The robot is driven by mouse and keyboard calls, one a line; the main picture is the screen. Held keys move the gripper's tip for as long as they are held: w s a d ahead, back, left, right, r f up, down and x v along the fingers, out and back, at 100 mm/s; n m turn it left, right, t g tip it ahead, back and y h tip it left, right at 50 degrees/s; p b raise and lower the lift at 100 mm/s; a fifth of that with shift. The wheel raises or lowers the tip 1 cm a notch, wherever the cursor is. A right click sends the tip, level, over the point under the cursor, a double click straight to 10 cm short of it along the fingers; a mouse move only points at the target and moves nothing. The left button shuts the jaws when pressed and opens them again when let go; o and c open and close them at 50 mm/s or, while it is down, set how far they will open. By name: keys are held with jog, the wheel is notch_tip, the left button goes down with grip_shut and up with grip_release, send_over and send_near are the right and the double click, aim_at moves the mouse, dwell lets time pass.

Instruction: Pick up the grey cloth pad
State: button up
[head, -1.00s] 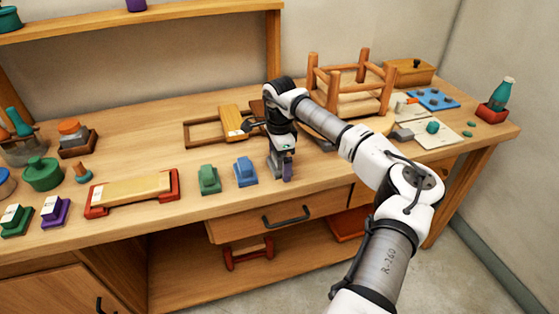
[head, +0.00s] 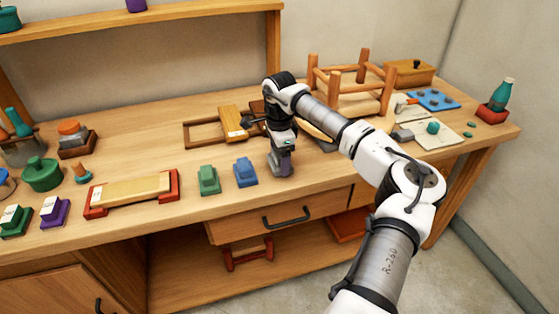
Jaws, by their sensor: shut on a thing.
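My gripper (head: 281,160) points down at the front part of the workbench, right of the blue block. It is shut on a small grey thing (head: 280,172), which looks like the grey cloth pad. The gripper covers much of it, so its full shape is hidden. The grey thing is at or very near the bench top; I cannot tell whether it is clear of the surface.
A blue block (head: 246,172) and a green block (head: 209,180) stand close on the left. A wooden tray with red ends (head: 132,192) lies farther left. Behind are a yellow block (head: 233,120) and a wooden frame (head: 352,85). A drawer handle (head: 286,217) is below the bench edge.

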notch_tip(320, 180, up, 19)
jog(key=b, duration=0.2)
jog(key=shift+b, duration=0.35)
jog(key=shift+f, duration=0.1)
